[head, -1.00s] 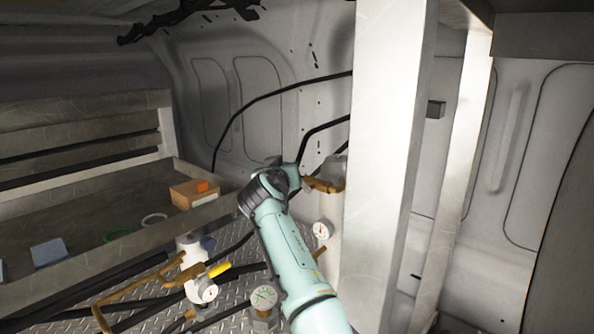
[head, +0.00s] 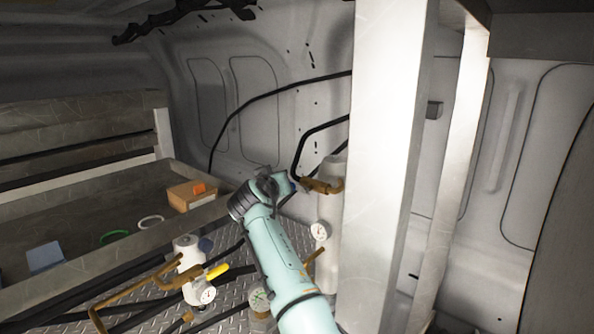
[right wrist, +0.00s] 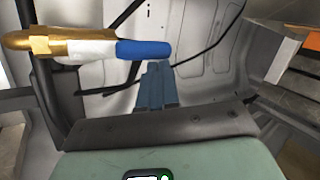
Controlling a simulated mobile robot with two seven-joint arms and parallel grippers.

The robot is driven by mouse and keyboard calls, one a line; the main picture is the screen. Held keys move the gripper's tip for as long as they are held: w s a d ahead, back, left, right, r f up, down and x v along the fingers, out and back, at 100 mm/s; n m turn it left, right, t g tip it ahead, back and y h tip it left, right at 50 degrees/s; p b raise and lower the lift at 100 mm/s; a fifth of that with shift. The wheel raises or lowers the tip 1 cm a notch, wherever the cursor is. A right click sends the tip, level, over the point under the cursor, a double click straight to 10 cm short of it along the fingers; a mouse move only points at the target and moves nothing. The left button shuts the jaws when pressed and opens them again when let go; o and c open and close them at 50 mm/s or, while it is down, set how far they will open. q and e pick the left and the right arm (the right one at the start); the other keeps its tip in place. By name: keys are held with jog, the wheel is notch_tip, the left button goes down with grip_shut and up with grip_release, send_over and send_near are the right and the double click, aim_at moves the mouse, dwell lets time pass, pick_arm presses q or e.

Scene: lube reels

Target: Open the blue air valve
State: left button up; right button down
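The blue valve handle (right wrist: 143,49) lies across the upper left of the right wrist view. It joins a white section and a brass fitting (right wrist: 28,41) to its left. My right gripper (right wrist: 157,72) has its blue-grey fingers close together just below the handle's right end. I see nothing between them, and cannot tell whether they touch the handle. In the head view my right gripper (head: 283,183) is beside a brass fitting (head: 322,186) on a pale upright cylinder (head: 330,215). The blue handle is not clearly visible there. My left gripper is out of view.
A pale post (head: 385,150) stands right of the cylinder. A yellow-handled valve (head: 218,271) and gauges (head: 319,231) sit low, with black hoses around them. A shelf tray (head: 85,225) with a cardboard box (head: 190,197) is at left. A black hose (head: 232,125) curves along the wall.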

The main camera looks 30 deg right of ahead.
jog(key=shift+f, duration=0.3)
pick_arm(q)
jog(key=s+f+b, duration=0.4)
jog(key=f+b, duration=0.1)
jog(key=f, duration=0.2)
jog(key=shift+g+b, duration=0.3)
jog(key=shift+b, duration=0.05)
pick_arm(e)
jog(key=v, duration=1.3)
jog(key=shift+s+a+r, duration=0.15)
jog(key=shift+r, duration=0.15)
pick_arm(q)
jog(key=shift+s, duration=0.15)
